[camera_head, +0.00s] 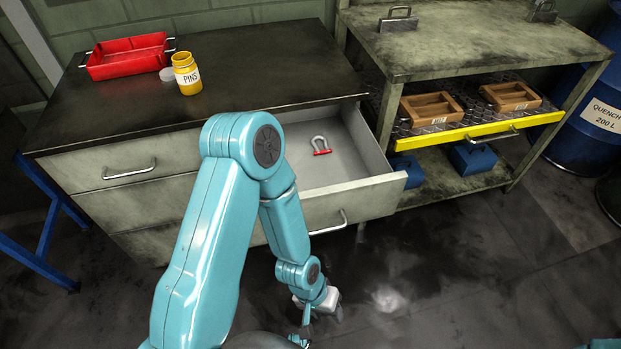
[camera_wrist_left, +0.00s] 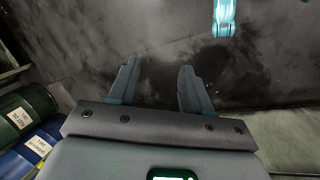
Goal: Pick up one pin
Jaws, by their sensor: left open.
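A yellow jar (camera_head: 187,76) labelled PINS stands upright on the dark cabinet top, with its mouth open. A pale round lid (camera_head: 167,75) lies beside it on the left. No loose pin shows; the jar's contents are too small to tell. My left arm reaches down in front of the cabinet, with its wrist low over the floor, well below and apart from the jar. In the left wrist view my left gripper (camera_wrist_left: 158,72) is open and empty, with dark floor beyond its fingers. My right gripper is not in view.
A red tray (camera_head: 128,58) sits left of the jar. The open drawer (camera_head: 372,197) juts out and holds a shackle with a red pin (camera_head: 321,147). A workbench (camera_head: 480,45) with wooden boxes stands right. The cabinet top right of the jar is clear.

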